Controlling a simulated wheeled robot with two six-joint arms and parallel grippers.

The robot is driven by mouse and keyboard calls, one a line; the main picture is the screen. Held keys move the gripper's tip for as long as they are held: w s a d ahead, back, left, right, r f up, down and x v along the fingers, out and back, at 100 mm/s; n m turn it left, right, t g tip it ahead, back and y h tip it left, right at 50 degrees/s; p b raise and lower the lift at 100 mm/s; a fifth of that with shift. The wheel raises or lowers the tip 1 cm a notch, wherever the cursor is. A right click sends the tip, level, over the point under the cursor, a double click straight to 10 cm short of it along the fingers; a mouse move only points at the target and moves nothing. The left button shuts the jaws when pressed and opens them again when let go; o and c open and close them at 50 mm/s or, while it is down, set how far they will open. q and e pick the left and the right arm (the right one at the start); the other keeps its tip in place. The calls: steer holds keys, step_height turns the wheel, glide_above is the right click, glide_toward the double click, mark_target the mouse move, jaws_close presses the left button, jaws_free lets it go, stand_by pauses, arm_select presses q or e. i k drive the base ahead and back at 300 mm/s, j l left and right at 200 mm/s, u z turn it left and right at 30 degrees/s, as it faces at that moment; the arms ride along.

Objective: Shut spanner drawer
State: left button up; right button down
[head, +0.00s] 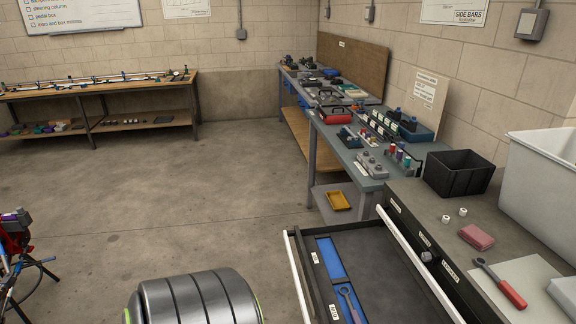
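The open drawer (378,262) juts out to the left from the dark cabinet at the lower right. Its pale front rail (298,277) stands well away from the cabinet face. Inside lie blue inserts (330,258) and a grey spanner (349,302) near the front side. The drawer's near end is cut off by the bottom of the picture. Another pale rail (417,262) runs along the cabinet face. Neither of my grippers is in view.
The cabinet top holds a black bin (458,174), a red block (476,237), a red-handled tool (500,284) and a large white bin (548,175). A grey workbench (350,135) with tools stands beyond.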

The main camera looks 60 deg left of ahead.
mark_target(385, 286)
steer(key=u, duration=1.65)
